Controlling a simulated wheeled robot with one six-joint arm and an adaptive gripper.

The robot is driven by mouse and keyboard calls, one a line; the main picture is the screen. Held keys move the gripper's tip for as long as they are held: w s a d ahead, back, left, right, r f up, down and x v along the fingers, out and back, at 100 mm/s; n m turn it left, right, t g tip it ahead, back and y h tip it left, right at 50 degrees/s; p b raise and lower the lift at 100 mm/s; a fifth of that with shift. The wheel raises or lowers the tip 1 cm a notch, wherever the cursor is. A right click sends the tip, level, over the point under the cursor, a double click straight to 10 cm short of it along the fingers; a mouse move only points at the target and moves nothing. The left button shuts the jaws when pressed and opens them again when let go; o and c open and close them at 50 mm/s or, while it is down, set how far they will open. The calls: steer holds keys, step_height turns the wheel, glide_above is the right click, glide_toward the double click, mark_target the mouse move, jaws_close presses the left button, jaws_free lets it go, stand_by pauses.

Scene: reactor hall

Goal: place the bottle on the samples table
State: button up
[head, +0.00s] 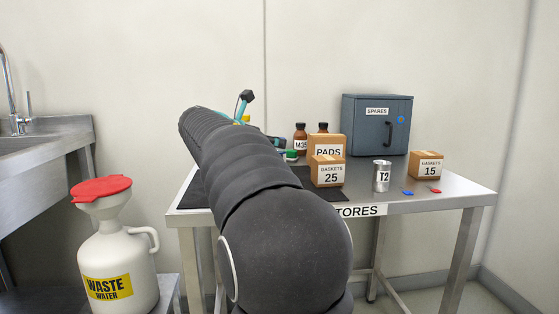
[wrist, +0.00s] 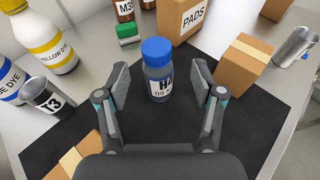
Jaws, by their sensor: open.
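A grey bottle (wrist: 160,84) with a blue cap and a white label starting with "H" stands upright on a black mat (wrist: 240,115) in the wrist view. My gripper (wrist: 160,77) is open, with one finger on each side of this bottle. Gaps show between the fingers and the bottle, and nothing is held. In the head view my arm hides this bottle and most of my gripper. The steel table (head: 455,190) under them has a sign ending in "TORES". No table marked samples shows in either view.
A PADS box (wrist: 190,18), a plain carton (wrist: 243,63), a steel can (wrist: 295,47), a T3 can (wrist: 47,100) and a yellow-capped dye bottle (wrist: 45,40) stand around the mat. A SPARES cabinet (head: 365,125) stands behind. A waste water jug (head: 115,245) is at the left.

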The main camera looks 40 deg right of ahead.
steer(key=shift+w+b+x, duration=0.2)
steer(key=shift+b+x, duration=0.1)
steer(key=shift+x, duration=2.3)
steer(key=shift+r, duration=0.1)
jaws_close()
steer(key=shift+r, duration=0.45)
step_height(320, 180, up, 4)
steer(key=shift+f+p, duration=0.25)
steer(key=shift+p, duration=0.7)
steer(key=s+a+r, duration=0.1)
steer(key=s+r, duration=0.5)
steer(key=s, duration=0.5)
steer(key=shift+s+a+r+p, duration=0.3)
steer(key=shift+a+p, duration=0.1)
steer(key=shift+p, duration=0.05)
